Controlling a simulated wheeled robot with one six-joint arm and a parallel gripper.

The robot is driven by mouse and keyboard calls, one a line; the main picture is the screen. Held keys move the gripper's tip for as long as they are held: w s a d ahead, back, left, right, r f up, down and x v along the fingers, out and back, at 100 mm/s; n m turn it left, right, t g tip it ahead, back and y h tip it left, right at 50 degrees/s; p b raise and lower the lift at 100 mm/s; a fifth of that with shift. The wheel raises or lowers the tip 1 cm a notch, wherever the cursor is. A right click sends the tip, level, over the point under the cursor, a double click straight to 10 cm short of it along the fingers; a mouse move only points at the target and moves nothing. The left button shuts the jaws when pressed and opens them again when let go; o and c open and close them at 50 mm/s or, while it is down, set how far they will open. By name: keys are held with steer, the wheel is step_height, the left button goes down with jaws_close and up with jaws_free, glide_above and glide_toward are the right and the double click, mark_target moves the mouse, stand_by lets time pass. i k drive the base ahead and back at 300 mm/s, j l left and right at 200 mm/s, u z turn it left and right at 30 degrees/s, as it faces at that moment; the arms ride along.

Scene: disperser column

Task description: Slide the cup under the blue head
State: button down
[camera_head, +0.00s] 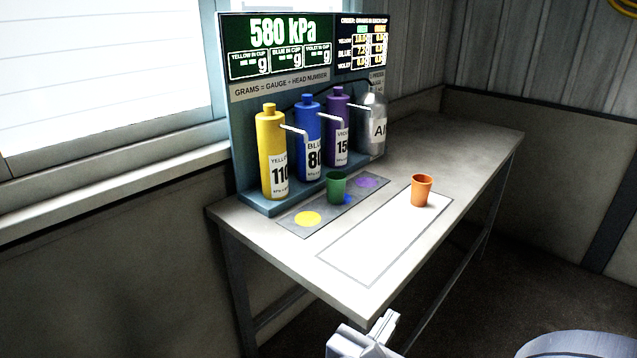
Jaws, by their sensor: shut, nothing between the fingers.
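A green cup (336,187) stands upright on the grey strip, between the yellow spot and the violet spot. It hides part of the blue spot (347,199), which shows at the right of its base. An orange cup (422,191) stands upright on the white outlined area. The blue bottle (307,140), labelled 80, stands behind the green cup, between the yellow and violet bottles, with a pale spout towards the front. My gripper (386,323) is at the bottom of the view, in front of the table's near edge. It is shut and empty, apart from both cups.
The yellow bottle (272,155), violet bottle (338,130) and silver tank (373,125) line the back. The panel (285,45) above reads 580 kPa. The grey strip (292,226) lies before the bottles. The white area (370,243) is clear except for the orange cup.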

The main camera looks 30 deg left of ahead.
mark_target(336, 188)
steer(key=i+j+z, duration=0.25)
steer(key=j, duration=0.95)
steer(key=j+z, duration=0.3)
steer(key=j, duration=0.9)
steer(key=k, duration=0.05)
